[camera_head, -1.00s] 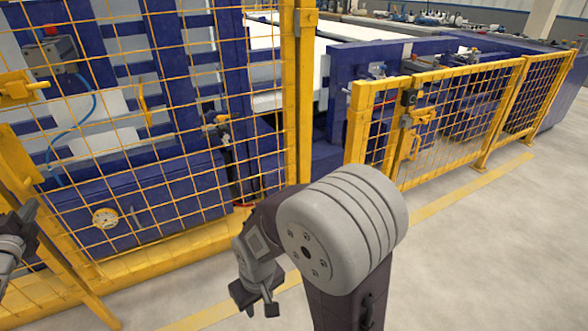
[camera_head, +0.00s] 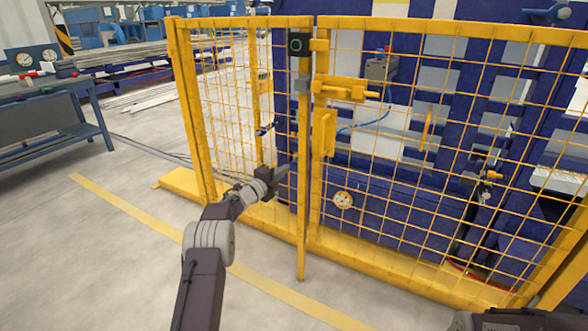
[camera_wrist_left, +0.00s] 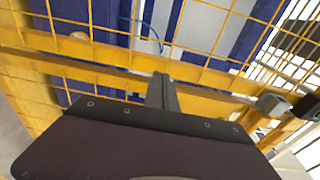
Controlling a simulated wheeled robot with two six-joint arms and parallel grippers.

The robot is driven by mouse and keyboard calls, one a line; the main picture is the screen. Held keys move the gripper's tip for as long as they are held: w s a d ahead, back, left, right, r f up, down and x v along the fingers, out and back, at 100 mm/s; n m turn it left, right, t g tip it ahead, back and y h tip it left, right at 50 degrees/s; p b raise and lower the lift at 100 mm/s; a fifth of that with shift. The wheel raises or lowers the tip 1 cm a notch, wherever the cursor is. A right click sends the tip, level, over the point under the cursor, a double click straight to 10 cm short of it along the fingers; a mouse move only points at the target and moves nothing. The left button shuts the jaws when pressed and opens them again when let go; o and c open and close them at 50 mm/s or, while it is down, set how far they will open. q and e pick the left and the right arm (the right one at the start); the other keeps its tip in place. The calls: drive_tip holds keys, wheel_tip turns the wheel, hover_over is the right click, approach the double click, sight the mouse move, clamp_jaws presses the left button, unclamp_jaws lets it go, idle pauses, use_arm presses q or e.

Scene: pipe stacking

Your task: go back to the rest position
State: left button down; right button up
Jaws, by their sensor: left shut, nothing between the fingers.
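My left arm comes up from the bottom of the head view. Its gripper (camera_head: 283,174) is in front of the yellow mesh fence (camera_head: 181,95), just left of the gate post. The fingers are together with nothing between them. In the left wrist view the shut gripper (camera_wrist_left: 162,90) points at the yellow rails and mesh. I cannot tell whether it touches the fence. Part of my right arm shows at the bottom right corner of the head view; its gripper is out of view.
A yellow gate latch (camera_head: 345,90) is right of the post. Blue machinery (camera_head: 390,245) stands behind the mesh. A blue workbench (camera_head: 40,112) is at the left. The grey floor (camera_head: 95,255) is clear at lower left, with a yellow line (camera_head: 130,209) across it.

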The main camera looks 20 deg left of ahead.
use_arm(q)
drive_tip(key=s+d+r+n, duration=0.1)
drive_tip(key=s+d+r, duration=0.2)
drive_tip(key=d+r, duration=0.4)
drive_tip(key=s+d+r+n, duration=0.1)
drive_tip(key=s+d+r, duration=0.2)
drive_tip(key=d+r, duration=0.45)
drive_tip(key=s+a+f+n+g+y, duration=0.15)
drive_tip(key=s+f+n+g, duration=0.45)
drive_tip(key=s+f, duration=0.6)
drive_tip(key=s+a+f+n+g+y, duration=0.15)
drive_tip(key=s+f+n+g, duration=0.45)
drive_tip(key=s, duration=1)
drive_tip(key=s+a+f+n+g+y, duration=0.15)
drive_tip(key=s+f+n+g, duration=0.25)
drive_tip(key=s+f+n, duration=0.65)
drive_tip(key=s+r+m+p, duration=0.1)
drive_tip(key=s+r+p, duration=0.1)
drive_tip(key=r+p, duration=1.4)
drive_tip(key=s+r+m+p, duration=0.1)
drive_tip(key=r+p, duration=1.5)
drive_tip(key=p, duration=0.1)
drive_tip(key=shift+s+d+r+m+y, duration=0.35)
drive_tip(key=shift+s+d+r+y, duration=0.05)
drive_tip(key=shift+y, duration=0.05)
drive_tip(key=shift+f, duration=0.1)
